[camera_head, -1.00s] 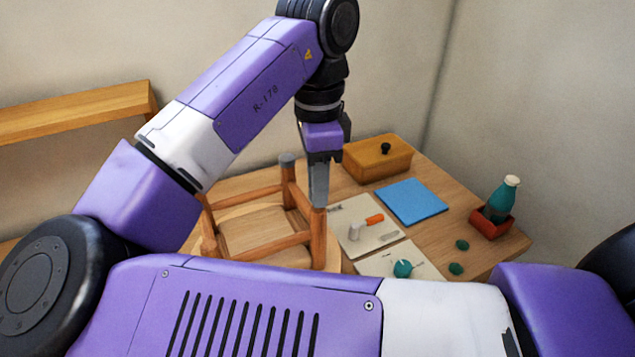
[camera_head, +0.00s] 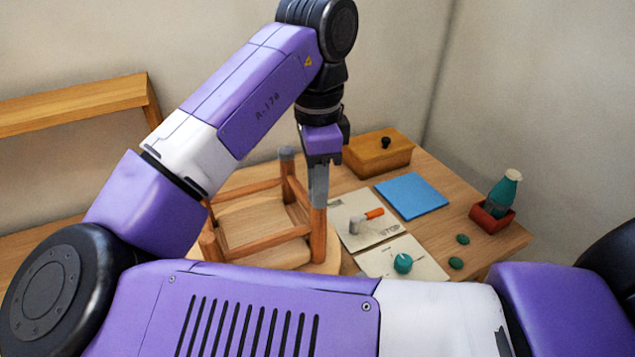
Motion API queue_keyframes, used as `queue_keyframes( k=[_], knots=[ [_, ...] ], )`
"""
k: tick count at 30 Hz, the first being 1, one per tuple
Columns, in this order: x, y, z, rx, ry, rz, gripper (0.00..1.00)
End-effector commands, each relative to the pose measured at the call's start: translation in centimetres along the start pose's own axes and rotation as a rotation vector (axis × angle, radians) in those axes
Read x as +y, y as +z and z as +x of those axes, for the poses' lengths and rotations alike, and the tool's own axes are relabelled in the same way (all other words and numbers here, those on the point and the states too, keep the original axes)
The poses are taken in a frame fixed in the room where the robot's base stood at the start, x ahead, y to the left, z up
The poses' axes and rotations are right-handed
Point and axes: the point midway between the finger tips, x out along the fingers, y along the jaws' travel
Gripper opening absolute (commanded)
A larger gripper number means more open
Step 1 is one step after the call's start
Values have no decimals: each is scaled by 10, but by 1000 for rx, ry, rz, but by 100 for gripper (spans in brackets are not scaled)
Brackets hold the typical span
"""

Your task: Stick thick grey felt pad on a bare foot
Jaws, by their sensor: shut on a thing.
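A wooden stool (camera_head: 265,243) lies upside down on the table with its legs pointing up. Its back leg carries a grey pad on the foot (camera_head: 286,153). My gripper (camera_head: 318,203) points straight down at the top of the right front leg (camera_head: 318,240), its fingertips at that foot. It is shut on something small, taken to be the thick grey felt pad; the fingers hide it. I cannot tell whether it touches the foot. My own arm hides part of the stool's left side.
A mallet with an orange handle (camera_head: 373,213) lies on a printed sheet (camera_head: 348,206). A teal round object (camera_head: 403,263) is on a second sheet (camera_head: 430,268). A blue mat (camera_head: 411,195), a wooden box (camera_head: 376,155), a teal bottle (camera_head: 503,195) in a red holder (camera_head: 492,221) and green discs (camera_head: 456,263) stand right.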

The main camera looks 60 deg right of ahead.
Motion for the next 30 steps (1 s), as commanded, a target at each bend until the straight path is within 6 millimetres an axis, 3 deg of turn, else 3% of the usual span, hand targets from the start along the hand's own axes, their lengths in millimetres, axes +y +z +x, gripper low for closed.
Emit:
queue_keyframes(
  k=[26,27,30],
  knots=[
    [0,1,6,0,0,-1,0],
    [0,1,6,0,-1,0,34],
    [0,1,6,0,0,0,54]
  ],
)
